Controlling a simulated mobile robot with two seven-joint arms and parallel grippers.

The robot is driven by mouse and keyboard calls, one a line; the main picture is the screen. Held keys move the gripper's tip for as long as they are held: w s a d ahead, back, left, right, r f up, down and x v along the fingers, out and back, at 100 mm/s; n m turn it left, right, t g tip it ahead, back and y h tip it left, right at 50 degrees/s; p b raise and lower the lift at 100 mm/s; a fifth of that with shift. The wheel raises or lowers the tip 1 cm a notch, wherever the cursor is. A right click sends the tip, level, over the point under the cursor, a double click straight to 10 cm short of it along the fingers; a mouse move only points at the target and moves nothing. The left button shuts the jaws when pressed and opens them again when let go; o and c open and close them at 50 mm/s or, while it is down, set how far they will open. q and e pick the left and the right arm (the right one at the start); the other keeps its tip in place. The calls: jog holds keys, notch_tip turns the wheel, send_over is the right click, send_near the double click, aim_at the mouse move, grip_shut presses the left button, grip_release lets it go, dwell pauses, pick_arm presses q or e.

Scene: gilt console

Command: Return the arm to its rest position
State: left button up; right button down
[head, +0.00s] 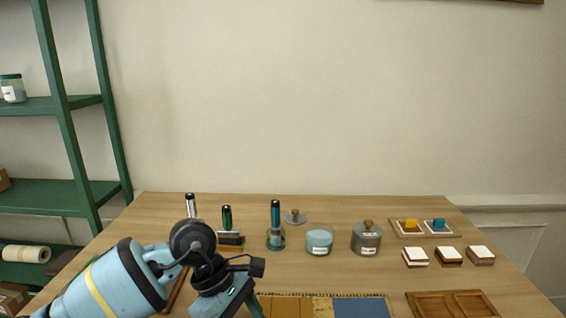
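My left arm comes in from the lower left, light blue with a yellow band and a dark wrist joint. Its wrist bends downward over the near left part of the wooden table (345,278). My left gripper (236,300) is at the bottom edge of the picture, mostly cut off. Its fingertips are out of sight, so I cannot see whether it is open or holds anything. My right arm and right gripper are not in view.
Pens in stands (227,218), a blue-filled glass jar (319,240), a lidded grey jar (367,238), a small tray (426,228) and white-topped blocks (481,254) stand across the table. A wooden tray (450,303) lies front right. Green shelving (65,105) stands left.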

pick_arm(q)
jog(key=s+d+r+n+h+p, duration=0.2)
jog(key=s+d+r+n+h, duration=0.1)
jog(key=s+d+n+h, duration=0.95)
jog(key=w+a+f+n+t+y+p, duration=0.1)
jog(key=a+f+n+t+y, duration=0.3)
jog(key=a+f+n+t, duration=0.85)
jog(key=w+a+f+n+t+y+p, duration=0.1)
jog(key=a+n+t+y, duration=0.35)
jog(key=n, duration=1.55)
jog(key=s+a+f+n+g+y, duration=0.2)
jog(key=s+a+f+n+y, duration=0.1)
jog(key=s+f, duration=0.4)
jog(key=s+a+f+n+g+y, duration=0.3)
jog(key=s+a+f+n, duration=0.3)
jog(key=s, duration=0.7)
notch_tip(320, 180, down, 2)
jog(key=shift+a+f+n+g+y+p, duration=0.15)
jog(key=shift+n+g+y+p, duration=0.35)
jog(key=shift+n, duration=0.7)
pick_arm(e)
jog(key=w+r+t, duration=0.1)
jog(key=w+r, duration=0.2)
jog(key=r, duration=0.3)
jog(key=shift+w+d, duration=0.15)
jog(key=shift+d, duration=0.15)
pick_arm(q)
jog(key=shift+s, duration=0.1)
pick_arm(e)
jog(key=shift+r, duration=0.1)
